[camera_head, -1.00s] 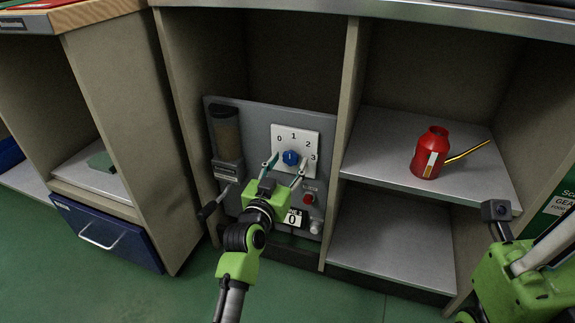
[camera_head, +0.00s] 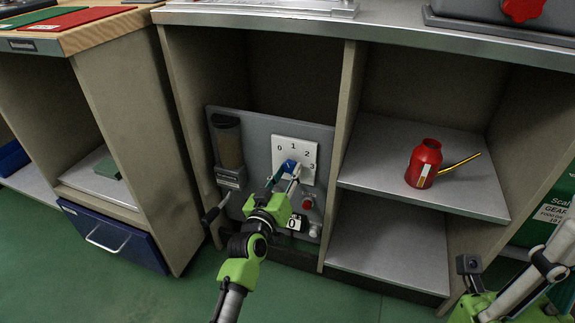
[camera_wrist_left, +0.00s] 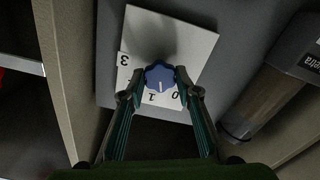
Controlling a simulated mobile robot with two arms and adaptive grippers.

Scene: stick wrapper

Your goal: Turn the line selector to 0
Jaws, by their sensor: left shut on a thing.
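The line selector is a blue knob (camera_head: 289,166) on a white plate (camera_head: 308,152) marked 0, 1, 2 and 3. My left gripper (camera_head: 285,174) reaches up to it from below. In the left wrist view the knob (camera_wrist_left: 160,76) sits between the two fingertips (camera_wrist_left: 160,95), which are shut on its sides. Its white pointer mark shows there between the 1 and the 0, a little nearer the 1. The 2 is hidden by a finger in that view. Only part of my right arm (camera_head: 480,303) shows at the lower right; its fingers cannot be made out.
The grey panel (camera_head: 262,130) also holds a dispenser (camera_head: 228,150) with a black-tipped lever (camera_head: 211,215), a red button (camera_head: 307,203) and a counter reading 0 (camera_head: 293,224). A divider stands just right of the panel.

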